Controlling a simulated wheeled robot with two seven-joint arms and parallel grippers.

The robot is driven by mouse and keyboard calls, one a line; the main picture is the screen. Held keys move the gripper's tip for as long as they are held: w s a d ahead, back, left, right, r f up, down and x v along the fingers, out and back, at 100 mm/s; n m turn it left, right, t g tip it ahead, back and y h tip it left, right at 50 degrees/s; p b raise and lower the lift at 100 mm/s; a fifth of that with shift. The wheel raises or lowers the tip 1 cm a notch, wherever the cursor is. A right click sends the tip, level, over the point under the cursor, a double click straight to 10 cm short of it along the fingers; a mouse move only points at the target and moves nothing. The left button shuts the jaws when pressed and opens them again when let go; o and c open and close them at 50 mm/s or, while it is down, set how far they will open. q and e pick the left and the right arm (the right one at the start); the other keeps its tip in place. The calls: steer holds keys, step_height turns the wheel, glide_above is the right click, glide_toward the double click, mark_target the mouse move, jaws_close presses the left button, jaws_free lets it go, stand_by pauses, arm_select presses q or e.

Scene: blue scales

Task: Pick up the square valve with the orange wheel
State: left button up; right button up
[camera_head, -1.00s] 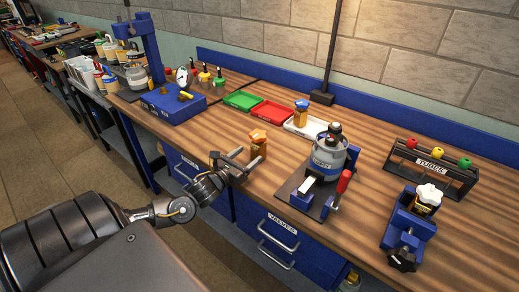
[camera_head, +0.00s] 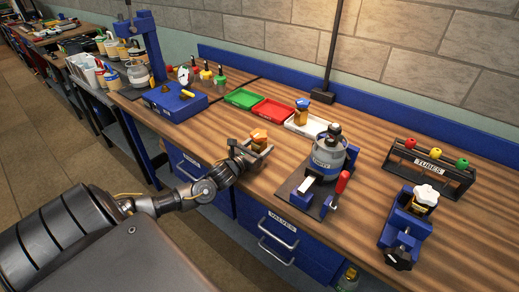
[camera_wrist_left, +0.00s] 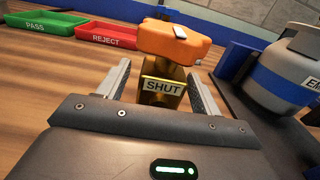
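The square valve with the orange wheel (camera_head: 259,136) stands upright on the wooden bench near its front edge. In the left wrist view its orange wheel (camera_wrist_left: 174,42) sits on a brass body labelled SHUT (camera_wrist_left: 162,86). My left gripper (camera_head: 252,150) is around the valve, one finger on each side of the brass body. In the left wrist view its fingers (camera_wrist_left: 158,85) are open, with a gap visible on both sides of the body. My right gripper is not in any view.
A grey tank (camera_head: 328,155) on a dark stand with a red-handled clamp is right of the valve. Green (camera_head: 243,98), red (camera_head: 270,113) and white (camera_head: 306,124) trays lie behind it. A blue vise (camera_head: 408,225) holds a white-wheeled valve. A TUBES rack (camera_head: 432,167) stands far right.

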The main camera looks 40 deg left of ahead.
arm_select(q)
steer(key=c, duration=1.2)
steer(key=shift+c, duration=0.7)
steer(key=shift+r, duration=0.1)
steer(key=shift+r, duration=0.55)
steer(key=s+r+b, duration=0.3)
steer(key=s+r, duration=0.8)
steer(key=s, duration=0.3)
steer(key=shift+d+r, duration=0.2)
steer(key=shift+r, duration=0.15)
